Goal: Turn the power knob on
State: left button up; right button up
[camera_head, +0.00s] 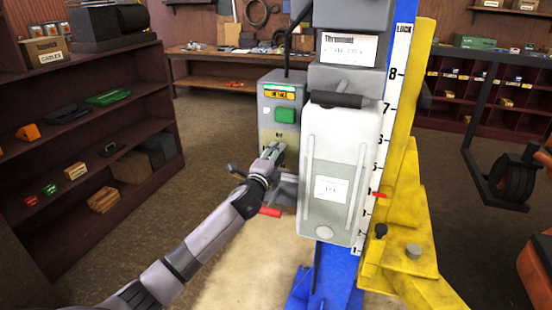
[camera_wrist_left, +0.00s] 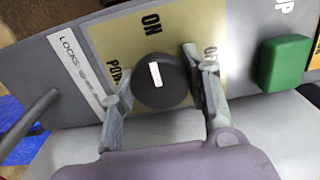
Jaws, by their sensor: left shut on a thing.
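The grey control box (camera_head: 268,108) stands beside the lift column. My left gripper (camera_head: 273,152) reaches its lower front face, where it hides the power knob in the head view. In the left wrist view the power knob (camera_wrist_left: 158,95) is round and black with a white mark. It sits on a tan label plate (camera_wrist_left: 195,20) with the words ON, OFF and POWER. The white mark points roughly toward ON. The fingers of my left gripper (camera_wrist_left: 155,90) lie on either side of the knob, shut on it. My right gripper is out of view.
A green button (camera_head: 285,115) is on the box above my gripper; it also shows in the left wrist view (camera_wrist_left: 285,62). A dark lever (camera_wrist_left: 28,125) sticks out on the other side. The white-covered lift carriage (camera_head: 340,150) stands close right. A shelf (camera_head: 85,130) is left.

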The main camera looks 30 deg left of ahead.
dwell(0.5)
pick_arm(q)
jog(key=o, duration=1.2)
jog(key=v, duration=1.2)
jog(key=shift+a, duration=0.1)
